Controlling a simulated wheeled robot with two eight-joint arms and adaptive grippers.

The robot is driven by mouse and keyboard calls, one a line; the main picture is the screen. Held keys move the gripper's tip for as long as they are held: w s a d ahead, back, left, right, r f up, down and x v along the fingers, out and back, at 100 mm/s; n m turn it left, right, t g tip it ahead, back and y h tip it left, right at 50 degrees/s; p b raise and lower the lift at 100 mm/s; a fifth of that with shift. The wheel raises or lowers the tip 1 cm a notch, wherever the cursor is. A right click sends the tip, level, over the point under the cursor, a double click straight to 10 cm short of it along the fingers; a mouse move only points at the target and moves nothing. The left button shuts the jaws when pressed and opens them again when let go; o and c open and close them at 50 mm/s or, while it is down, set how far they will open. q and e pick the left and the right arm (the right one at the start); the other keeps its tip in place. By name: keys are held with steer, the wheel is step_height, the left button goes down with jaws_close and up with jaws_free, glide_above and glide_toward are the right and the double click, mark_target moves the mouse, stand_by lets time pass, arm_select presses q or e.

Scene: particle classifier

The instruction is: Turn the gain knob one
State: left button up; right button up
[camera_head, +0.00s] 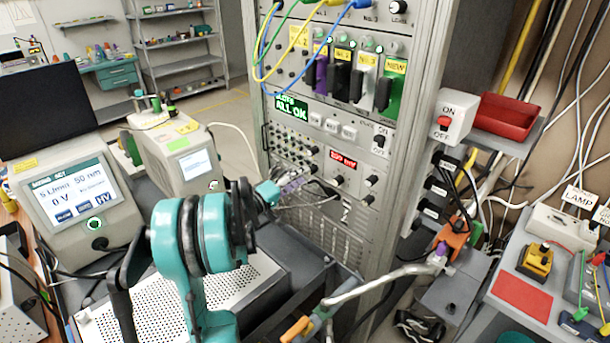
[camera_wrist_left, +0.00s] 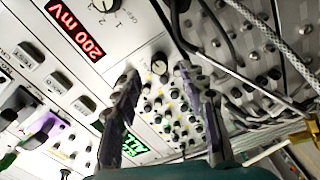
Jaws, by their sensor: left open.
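My left gripper (camera_head: 292,187) reaches the rack's lower panels from the left in the head view. In the left wrist view its two dark fingers (camera_wrist_left: 158,74) are apart and empty. A small black knob (camera_wrist_left: 159,67) with a light face lies between the fingertips in that picture; I cannot tell whether they touch it. A larger knob (camera_wrist_left: 103,4) with a numbered scale sits near the red 200 mV display (camera_wrist_left: 75,30). Their name labels are unreadable, so I cannot tell which is gain knob one. In the head view the gripper partly hides this panel. My right gripper is not visible.
The metal rack (camera_head: 350,115) carries coloured modules and a green ALL OK display (camera_head: 291,107). Cables hang across its front, some close to the fingers. A hose (camera_head: 385,280) runs at lower right. A touchscreen instrument (camera_head: 78,193) stands at left.

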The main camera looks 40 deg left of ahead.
arm_select(q)
steer(key=s, duration=0.9)
steer(key=shift+a, duration=0.3)
steer(key=w+d+f+m+g+h, duration=0.1)
steer(key=w+d+m+g+h, duration=0.15)
steer(key=d, duration=0.95)
steer(key=s+d+f+m+g, duration=0.1)
steer(key=s+d+m+g, duration=0.1)
steer(key=d, duration=0.4)
steer(key=s+d+f+m+g, duration=0.1)
steer(key=s+d+f+g, duration=0.1)
steer(key=d, duration=0.4)
steer(key=s+d+f+m+g+y, duration=0.1)
steer(key=s+d+m+g, duration=0.1)
steer(key=d, duration=0.4)
steer(key=shift+d+f+m+g, duration=0.15)
steer(key=shift+d+m+g, duration=0.2)
steer(key=shift+g, duration=0.2)
steer(key=s+d+f+m+y, duration=0.1)
steer(key=s+d+m, duration=0.1)
steer(key=s, duration=0.2)
steer(key=s+d+f+m+g+y, duration=0.1)
steer(key=s+d+m+y, duration=0.1)
steer(key=s, duration=0.3)
steer(key=shift+s+m, duration=0.2)
steer(key=shift+m, duration=0.2)
steer(key=shift+d, duration=0.15)
